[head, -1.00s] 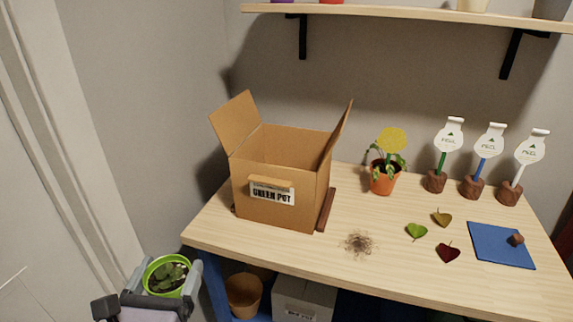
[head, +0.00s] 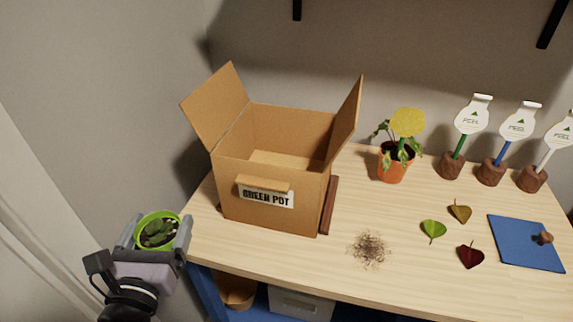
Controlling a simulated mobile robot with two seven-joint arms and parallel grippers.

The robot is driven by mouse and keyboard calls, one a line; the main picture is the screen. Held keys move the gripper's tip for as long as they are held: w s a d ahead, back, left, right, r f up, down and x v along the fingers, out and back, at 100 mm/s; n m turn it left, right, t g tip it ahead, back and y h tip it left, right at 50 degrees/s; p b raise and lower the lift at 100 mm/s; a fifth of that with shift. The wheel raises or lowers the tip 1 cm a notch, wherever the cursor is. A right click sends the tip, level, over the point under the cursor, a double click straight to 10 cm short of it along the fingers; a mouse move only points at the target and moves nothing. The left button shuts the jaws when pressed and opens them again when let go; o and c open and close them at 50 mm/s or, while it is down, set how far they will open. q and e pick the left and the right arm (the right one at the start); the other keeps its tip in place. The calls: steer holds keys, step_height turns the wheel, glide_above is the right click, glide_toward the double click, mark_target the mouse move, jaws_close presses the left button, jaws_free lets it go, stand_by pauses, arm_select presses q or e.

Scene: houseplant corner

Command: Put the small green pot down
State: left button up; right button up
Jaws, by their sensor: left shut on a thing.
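The small green pot (head: 158,231) holds dark soil and a small leafy plant. My left gripper (head: 157,236) is shut on it, with one finger on each side. The pot is upright, off the left front corner of the table and left of the cardboard box. The open cardboard box (head: 262,208) stands on the table with its flaps up and a "GREEN POT" label (head: 266,196) on its front. The part of its floor that I see is bare. My right gripper is not in view.
A brown strip (head: 329,205) lies right of the box. Below are a brown pot (head: 237,291) and a grey box (head: 301,304).

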mark_target(162, 232)
arm_select(q)
step_height(162, 232, up, 4)
steer(key=p, duration=0.4)
steer(key=shift+r, duration=0.25)
